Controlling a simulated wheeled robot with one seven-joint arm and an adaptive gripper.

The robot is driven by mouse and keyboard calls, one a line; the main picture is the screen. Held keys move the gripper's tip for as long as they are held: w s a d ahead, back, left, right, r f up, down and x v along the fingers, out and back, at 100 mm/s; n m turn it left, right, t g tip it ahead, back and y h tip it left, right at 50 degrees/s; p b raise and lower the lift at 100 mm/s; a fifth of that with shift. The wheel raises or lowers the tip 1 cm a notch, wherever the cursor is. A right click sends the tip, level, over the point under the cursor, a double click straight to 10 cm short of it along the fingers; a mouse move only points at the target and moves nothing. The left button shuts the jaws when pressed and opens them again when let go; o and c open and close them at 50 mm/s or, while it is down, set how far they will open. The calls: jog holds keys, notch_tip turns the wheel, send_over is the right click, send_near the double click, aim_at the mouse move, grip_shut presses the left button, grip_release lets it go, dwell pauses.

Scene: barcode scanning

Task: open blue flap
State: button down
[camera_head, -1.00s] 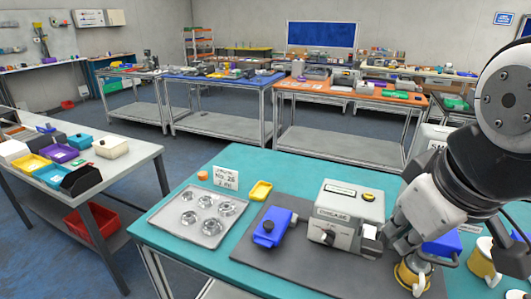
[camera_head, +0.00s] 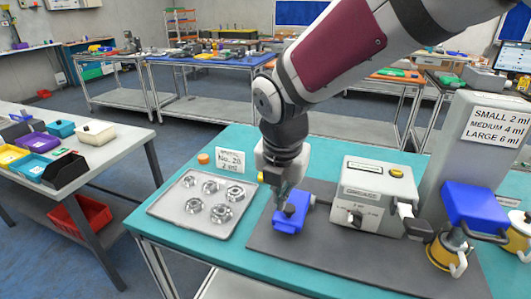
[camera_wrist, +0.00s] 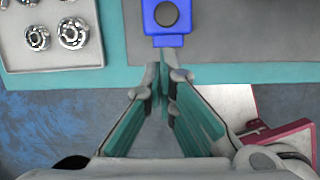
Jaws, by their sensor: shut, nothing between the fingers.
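A small blue unit (camera_head: 287,222) with a dark knob (camera_head: 290,210) lies on the grey mat, left of the boxy grey machine. It also shows at the top of the wrist view (camera_wrist: 164,41), with a dark round spot on it. My gripper (camera_head: 281,201) points down at the unit in the head view and partly hides it. In the wrist view my fingertips (camera_wrist: 164,74) are together and empty, just below the unit's near edge in the picture; I cannot tell whether they touch it. Another blue part (camera_head: 474,204) sits above a yellow-based holder (camera_head: 444,256) at the right.
The grey machine (camera_head: 372,186) stands right of the blue unit. A metal tray (camera_head: 180,216) with several shiny round parts lies to the left. A sign (camera_head: 231,164) and an orange cap (camera_head: 203,158) stand behind the tray. The mat's front (camera_head: 330,262) is clear.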

aim_at(280, 225)
jog(key=b+x, duration=0.2)
jog(key=x, duration=0.7)
jog(key=shift+f, duration=0.35)
jog(key=shift+r, duration=0.1)
jog(key=shift+w+d+r+p, duration=0.1)
jog(key=shift+r+p, duration=0.2)
jog(key=shift+p, duration=0.45)
jog(key=shift+r+g, duration=0.1)
jog(key=shift+g, duration=0.2)
jog(key=shift+w+r+p, duration=0.1)
jog(key=shift+r+p, duration=0.05)
jog(key=shift+p, duration=0.35)
